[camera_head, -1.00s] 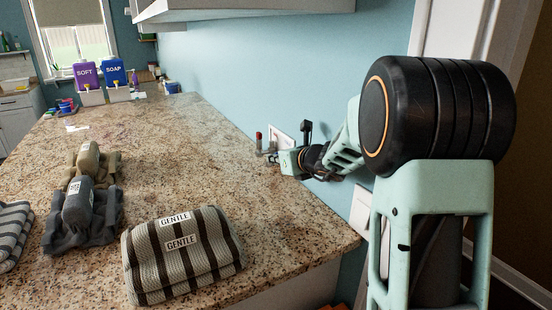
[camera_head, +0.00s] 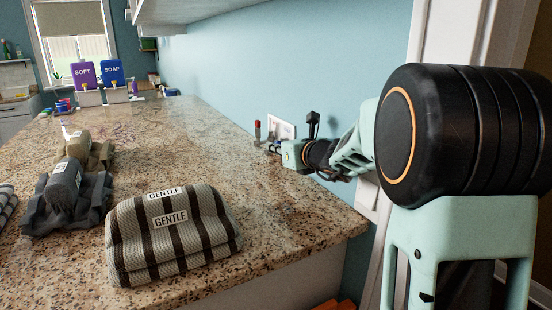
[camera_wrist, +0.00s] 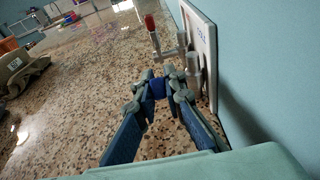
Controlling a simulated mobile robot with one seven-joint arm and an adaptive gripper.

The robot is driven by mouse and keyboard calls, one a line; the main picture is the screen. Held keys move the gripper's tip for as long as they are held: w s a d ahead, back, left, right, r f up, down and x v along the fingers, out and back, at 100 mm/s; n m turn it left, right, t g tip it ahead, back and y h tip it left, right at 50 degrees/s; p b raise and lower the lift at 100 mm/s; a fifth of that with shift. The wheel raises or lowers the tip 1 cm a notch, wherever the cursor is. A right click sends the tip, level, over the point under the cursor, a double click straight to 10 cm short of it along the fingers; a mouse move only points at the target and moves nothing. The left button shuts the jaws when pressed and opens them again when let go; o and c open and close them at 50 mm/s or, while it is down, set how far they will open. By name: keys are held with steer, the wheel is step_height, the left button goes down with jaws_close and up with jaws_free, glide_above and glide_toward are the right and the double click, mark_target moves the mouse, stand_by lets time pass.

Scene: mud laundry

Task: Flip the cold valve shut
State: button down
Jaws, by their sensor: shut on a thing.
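A white valve plate (camera_wrist: 203,50) stands on the blue wall, also in the head view (camera_head: 281,128). Its lettering is blurred but looks like COLD. A red-tipped upright lever (camera_wrist: 151,24) stands on the metal fitting beside the plate; in the head view it shows as a small red tip (camera_head: 257,125). My gripper (camera_wrist: 158,88) is shut, with its fingertips on a blue piece (camera_wrist: 156,88) that looks like the cold valve's handle, nearer the camera than the red lever. In the head view my gripper (camera_head: 276,148) is low by the plate, and the blue piece cannot be made out.
Purple (camera_head: 85,75) and blue (camera_head: 111,72) dispensers stand at the back. The counter's middle is clear.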

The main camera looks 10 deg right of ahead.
steer(key=shift+s+d+f+t+y+b, duration=0.15)
steer(key=shift+f+t+b, duration=0.3)
steer(key=shift+b, duration=2.25)
steer(key=shift+s+a+f+t+y+b, duration=0.15)
steer(key=shift+t+b, duration=0.5)
steer(key=shift+b, duration=2)
steer(key=shift+d+b, duration=0.1)
steer(key=shift+b, duration=0.7)
steer(key=shift+r+t, duration=0.2)
steer(key=shift+t, duration=0.1)
steer(key=c, duration=2)
jaws_free()
steer(key=shift+f, duration=0.1)
steer(key=shift+v, duration=3.75)
